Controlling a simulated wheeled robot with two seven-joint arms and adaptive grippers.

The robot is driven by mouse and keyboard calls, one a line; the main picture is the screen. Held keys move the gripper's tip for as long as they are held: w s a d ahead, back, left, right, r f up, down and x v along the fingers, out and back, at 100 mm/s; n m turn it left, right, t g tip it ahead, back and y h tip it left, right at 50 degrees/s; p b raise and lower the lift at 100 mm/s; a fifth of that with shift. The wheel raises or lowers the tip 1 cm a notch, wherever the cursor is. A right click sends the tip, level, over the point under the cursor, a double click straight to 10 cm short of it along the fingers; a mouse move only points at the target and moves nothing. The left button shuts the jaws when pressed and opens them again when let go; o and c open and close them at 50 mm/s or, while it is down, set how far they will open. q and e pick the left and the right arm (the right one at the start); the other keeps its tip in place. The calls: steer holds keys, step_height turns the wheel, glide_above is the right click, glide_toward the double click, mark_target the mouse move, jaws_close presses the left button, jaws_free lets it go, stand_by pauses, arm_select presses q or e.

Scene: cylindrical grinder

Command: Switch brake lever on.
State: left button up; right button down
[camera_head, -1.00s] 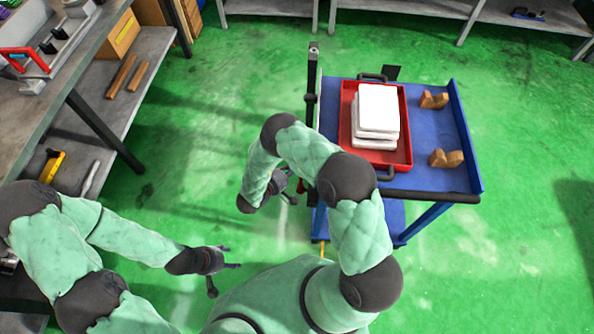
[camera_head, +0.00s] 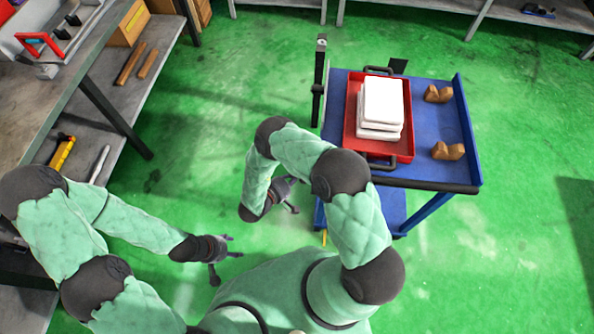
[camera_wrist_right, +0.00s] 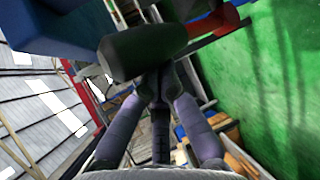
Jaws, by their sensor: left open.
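The blue cart (camera_head: 424,120) stands right of centre in the head view. A small yellow piece (camera_head: 324,238) sits low at its near left corner; I cannot tell whether it is the brake lever. My right gripper (camera_head: 292,190) is left of the cart's near end, partly behind my arm. In the right wrist view, its fingers (camera_wrist_right: 162,75) converge below a thick dark cylinder (camera_wrist_right: 143,50) beside a blue panel (camera_wrist_right: 60,22). Contact is unclear. My left gripper (camera_head: 234,246) is open and empty over the floor, left of the right one.
A red tray (camera_head: 407,140) with stacked white blocks (camera_head: 383,100) and brown blocks (camera_head: 447,151) rest on the cart. A black post (camera_head: 319,85) stands at its left. A workbench (camera_head: 55,95) lines the left side. Green floor (camera_head: 205,125) lies open between.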

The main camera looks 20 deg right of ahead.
steer(key=shift+s+a+f, duration=0.1)
steer(key=shift+s+f, duration=0.1)
steer(key=shift+s, duration=0.15)
stand_by(0.3)
